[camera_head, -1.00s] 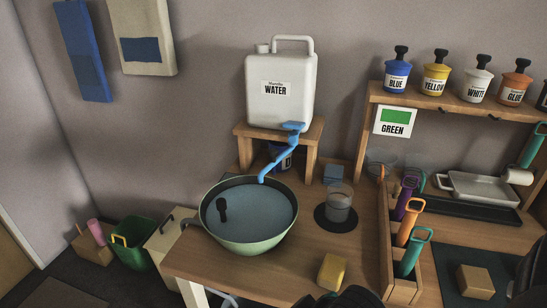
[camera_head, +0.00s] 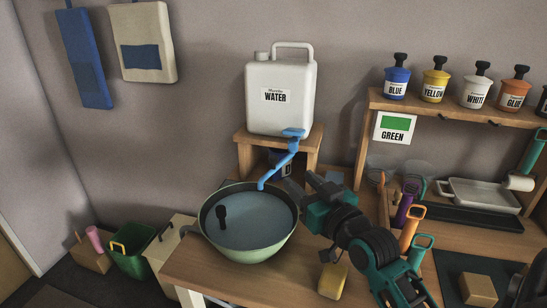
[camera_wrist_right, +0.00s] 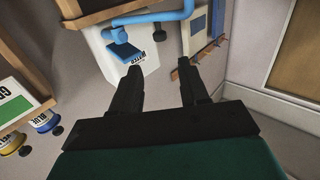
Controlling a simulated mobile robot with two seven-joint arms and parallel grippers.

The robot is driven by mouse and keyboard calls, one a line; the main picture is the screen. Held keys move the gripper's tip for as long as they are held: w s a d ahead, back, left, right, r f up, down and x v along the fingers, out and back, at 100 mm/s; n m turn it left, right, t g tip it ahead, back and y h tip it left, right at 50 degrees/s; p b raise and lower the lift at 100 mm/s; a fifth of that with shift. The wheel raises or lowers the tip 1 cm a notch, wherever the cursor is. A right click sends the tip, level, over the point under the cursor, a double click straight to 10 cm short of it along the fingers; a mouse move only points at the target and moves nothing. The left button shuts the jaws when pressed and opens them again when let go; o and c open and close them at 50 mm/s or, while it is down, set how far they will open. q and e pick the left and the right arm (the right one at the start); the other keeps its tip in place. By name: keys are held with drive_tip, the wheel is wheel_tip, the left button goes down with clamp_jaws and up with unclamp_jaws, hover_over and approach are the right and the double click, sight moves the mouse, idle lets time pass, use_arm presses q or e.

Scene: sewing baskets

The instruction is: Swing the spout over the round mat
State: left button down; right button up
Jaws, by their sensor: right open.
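The blue spout (camera_head: 277,168) hangs from the tap of the white water container (camera_head: 280,97), and its tip is over the green bowl of water (camera_head: 249,222). The spout also crosses the top of the right wrist view (camera_wrist_right: 155,18), beyond the fingertips. My right gripper (camera_head: 298,184) is open and empty, just right of the spout and apart from it. In the right wrist view its two dark fingers (camera_wrist_right: 160,75) are spread. The round mat and the glass on it are hidden behind my right arm. My left gripper is not in view.
A wooden stand (camera_head: 308,153) carries the container. A yellow sponge (camera_head: 332,281) lies near the table's front edge. Colored-handled tools (camera_head: 411,225) stand in a rack at right, under a shelf (camera_head: 450,105) of labeled bottles. My right arm covers the middle of the table.

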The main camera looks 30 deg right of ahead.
sight(276, 159)
drive_tip(key=w, duration=0.8)
drive_tip(key=w+d, duration=0.1)
drive_tip(key=w, duration=0.3)
drive_tip(key=shift+w+b, duration=0.25)
drive_tip(key=shift+b, duration=0.05)
drive_tip(key=shift+c, duration=0.3)
clamp_jaws()
